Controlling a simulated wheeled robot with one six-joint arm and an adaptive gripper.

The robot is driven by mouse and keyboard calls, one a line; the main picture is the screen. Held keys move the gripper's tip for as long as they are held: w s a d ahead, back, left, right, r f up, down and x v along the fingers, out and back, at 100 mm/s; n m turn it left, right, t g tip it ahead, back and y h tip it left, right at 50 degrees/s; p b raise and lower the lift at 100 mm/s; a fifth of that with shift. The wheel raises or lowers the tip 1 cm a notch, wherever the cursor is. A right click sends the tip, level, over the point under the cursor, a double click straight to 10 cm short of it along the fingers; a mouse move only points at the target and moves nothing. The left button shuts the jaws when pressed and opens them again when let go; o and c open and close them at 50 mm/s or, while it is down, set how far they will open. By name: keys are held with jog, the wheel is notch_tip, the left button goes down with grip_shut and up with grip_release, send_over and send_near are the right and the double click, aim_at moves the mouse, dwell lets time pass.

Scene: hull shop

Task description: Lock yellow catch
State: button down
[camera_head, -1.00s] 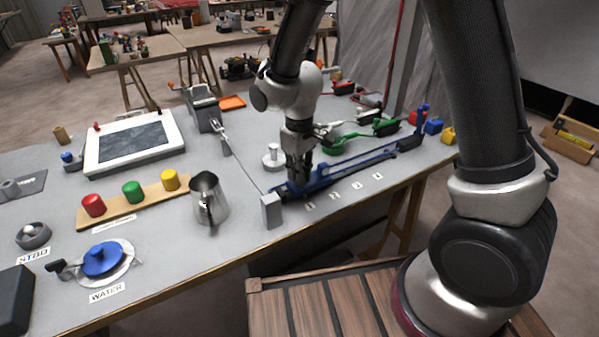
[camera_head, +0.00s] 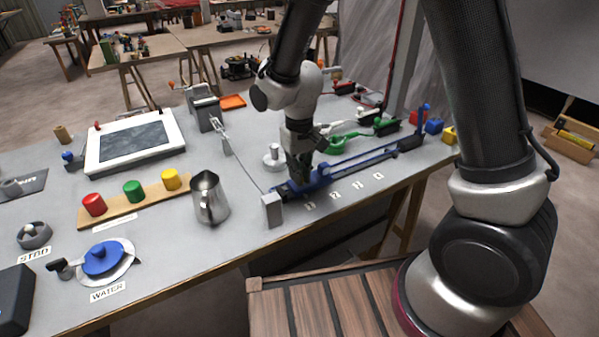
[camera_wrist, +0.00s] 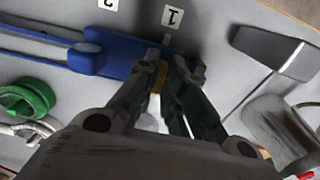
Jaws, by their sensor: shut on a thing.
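A long blue clamp (camera_head: 345,172) lies along the front right of the bench. In the wrist view its blue body (camera_wrist: 103,54) lies under and ahead of my fingers. A small yellow piece, seemingly the yellow catch (camera_wrist: 160,77), shows between the fingers; most of it is hidden by them. My gripper (camera_wrist: 167,66) is shut on it, pointing down at the near-left end of the clamp. In the head view my gripper (camera_head: 298,178) hides the catch. I cannot tell whether the catch is locked.
A grey metal block (camera_head: 271,210) with a cable and a steel jug (camera_head: 208,197) stand close to the left of my gripper. A white knob (camera_head: 272,157) and a green clamp (camera_head: 350,140) are behind. Number labels (camera_head: 336,195) line the front edge.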

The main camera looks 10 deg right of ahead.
jog(key=shift+w, duration=0.1)
jog(key=c, duration=1.5)
grip_release()
jog(key=shift+r, duration=0.1)
notch_tip(320, 180, up, 12)
jog(key=shift+f, duration=0.1)
